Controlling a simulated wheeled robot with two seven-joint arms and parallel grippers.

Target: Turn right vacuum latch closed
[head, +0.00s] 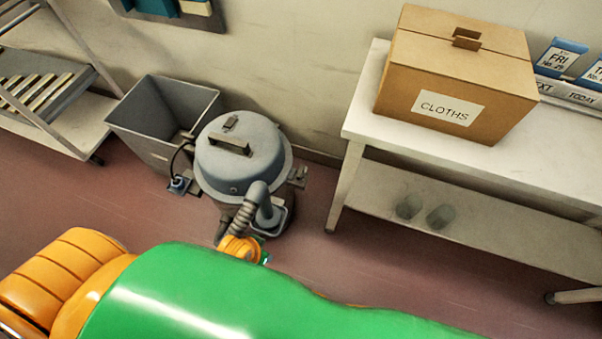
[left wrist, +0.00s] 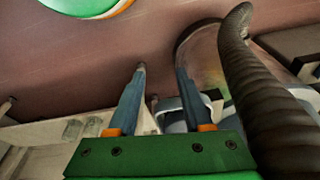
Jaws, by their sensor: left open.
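A grey vacuum (head: 238,165) with a round lid and black handle stands on the floor in the head view. A small latch-like fitting (head: 299,177) sticks out at the right of its rim; whether it is turned open or closed is too small to tell. The ribbed hose (head: 240,215) comes off the vacuum's near side and shows large in the left wrist view (left wrist: 262,100). My left gripper (left wrist: 160,69) is open, with nothing visible between its two blue-grey fingers, close to the vacuum's body (left wrist: 207,55). My right gripper is not seen.
A grey bin (head: 160,125) stands left of the vacuum. A white table (head: 375,125) with a cardboard CLOTHS box (head: 455,70) stands at the right. A rack (head: 60,130) stands at the far left. Open floor lies between the vacuum and the table.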

